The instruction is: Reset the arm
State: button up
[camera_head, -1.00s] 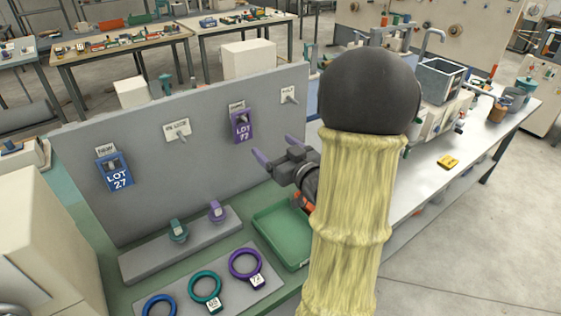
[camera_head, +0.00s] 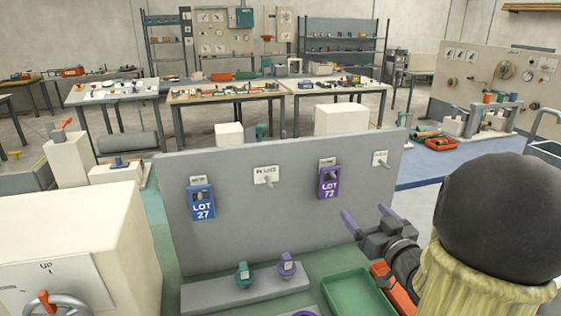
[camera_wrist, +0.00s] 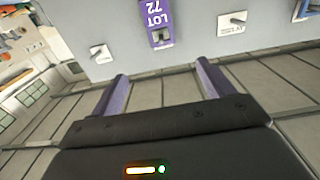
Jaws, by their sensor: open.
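My gripper (camera_head: 368,222) is open and empty, in front of the right part of the grey board in the head view. Its two purple fingers also show spread apart in the wrist view (camera_wrist: 160,85), with nothing between them. My arm, in a yellowish sleeve with a black round joint, fills the lower right of the head view. A purple LOT 72 tag (camera_head: 329,182) hangs on the board to the left of my gripper; it also shows at the top of the wrist view (camera_wrist: 157,22). A blue LOT 27 tag (camera_head: 202,202) hangs further left.
The grey board (camera_head: 290,215) stands upright on the bench. A grey ledge (camera_head: 235,292) bears a teal piece (camera_head: 243,274) and a purple piece (camera_head: 287,265). A green tray (camera_head: 355,295) lies below my gripper. A cream machine with a handwheel (camera_head: 50,303) stands at left.

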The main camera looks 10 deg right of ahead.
jog(key=a+f+m+g+h+p, duration=0.1)
jog(key=a+f+g+h+p, duration=0.15)
jog(key=a+f+g, duration=0.45)
jog(key=s+a+f+g+y+p, duration=0.2)
jog(key=s+a+f+g, duration=0.1)
jog(key=s+a+g, duration=0.5)
jog(key=s+a, duration=0.3)
jog(key=shift+f+n+p, duration=0.3)
jog(key=shift+f+p, duration=0.1)
dwell(1.6)
